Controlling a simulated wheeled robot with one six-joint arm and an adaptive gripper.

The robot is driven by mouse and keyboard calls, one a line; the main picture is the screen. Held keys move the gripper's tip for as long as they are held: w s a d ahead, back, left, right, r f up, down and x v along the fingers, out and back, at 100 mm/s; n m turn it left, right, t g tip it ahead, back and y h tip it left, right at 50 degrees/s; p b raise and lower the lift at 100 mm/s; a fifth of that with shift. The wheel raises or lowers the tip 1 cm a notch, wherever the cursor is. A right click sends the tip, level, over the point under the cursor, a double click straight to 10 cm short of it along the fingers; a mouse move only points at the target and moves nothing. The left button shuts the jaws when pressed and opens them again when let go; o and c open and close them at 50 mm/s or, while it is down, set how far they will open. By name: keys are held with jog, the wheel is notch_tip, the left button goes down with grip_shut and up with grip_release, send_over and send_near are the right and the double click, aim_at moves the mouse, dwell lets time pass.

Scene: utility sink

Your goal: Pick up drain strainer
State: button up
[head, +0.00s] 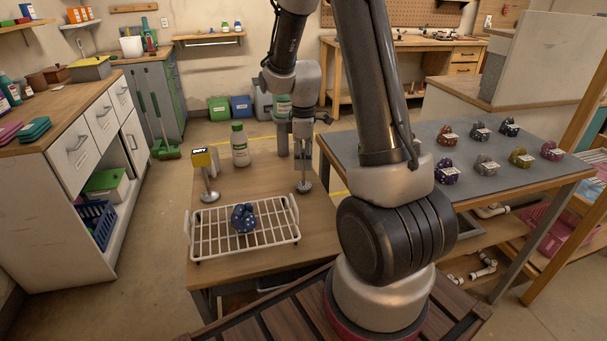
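A silver round-based piece that looks like a drain strainer (304,187) stands on the wooden table, directly below my gripper (302,160). My gripper points down at it and hides the upper part of its stem. I cannot tell whether the fingers touch it or are closed around it. A similar silver piece (209,196) stands farther left on the same table, with a yellow block (202,159) at its top. I cannot make out a strainer pattern on either piece.
A white bottle with a green cap (239,145) stands between the two silver pieces. In front, a white wire rack (272,238) holds a blue dotted bundle (243,218). A grey-topped table (410,147) with several tagged bundles is at right. A drawer cabinet (85,155) is at left.

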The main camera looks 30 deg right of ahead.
aim_at(303, 185)
notch_tip(303, 185, down, 3)
jog(key=shift+f, duration=0.2)
grip_shut()
dwell(0.4)
